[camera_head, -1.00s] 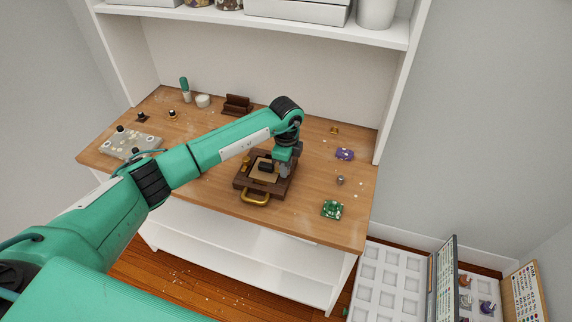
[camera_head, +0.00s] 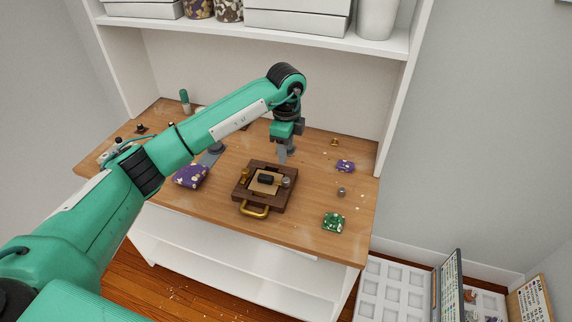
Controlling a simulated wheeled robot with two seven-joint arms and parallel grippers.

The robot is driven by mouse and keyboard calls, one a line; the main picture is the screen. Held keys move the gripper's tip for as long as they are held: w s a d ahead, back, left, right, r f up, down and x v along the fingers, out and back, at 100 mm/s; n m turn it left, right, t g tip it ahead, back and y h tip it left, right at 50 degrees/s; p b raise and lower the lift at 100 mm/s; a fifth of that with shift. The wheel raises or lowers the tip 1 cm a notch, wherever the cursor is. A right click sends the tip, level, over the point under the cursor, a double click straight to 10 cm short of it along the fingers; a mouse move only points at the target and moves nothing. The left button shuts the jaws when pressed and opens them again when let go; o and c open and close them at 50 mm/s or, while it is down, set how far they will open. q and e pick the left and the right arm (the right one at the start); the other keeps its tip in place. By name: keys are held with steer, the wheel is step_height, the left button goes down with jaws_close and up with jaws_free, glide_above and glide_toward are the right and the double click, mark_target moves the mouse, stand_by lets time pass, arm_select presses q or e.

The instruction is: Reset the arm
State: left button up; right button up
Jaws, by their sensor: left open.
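My left arm reaches in from the left across the workbench. Its gripper (camera_head: 285,158) points down, open and apparently empty, in the air just behind the dark wooden tray (camera_head: 246,201). The tray has a brass handle (camera_head: 254,211) at its front. On its pale inner panel lie a small black block (camera_head: 265,179), a brass piece (camera_head: 245,175) and a small grey round piece (camera_head: 286,182). The gripper looks clear of these pieces. My right gripper is out of view.
On the wooden bench (camera_head: 310,220) are a purple patterned block (camera_head: 190,175), a purple piece (camera_head: 345,166), a green piece (camera_head: 333,221) and a small grey knob (camera_head: 341,191). A green-topped bottle (camera_head: 184,100) stands at the back left. A shelf (camera_head: 250,31) spans above.

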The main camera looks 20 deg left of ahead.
arm_select(q)
steer(key=shift+r, duration=1.1)
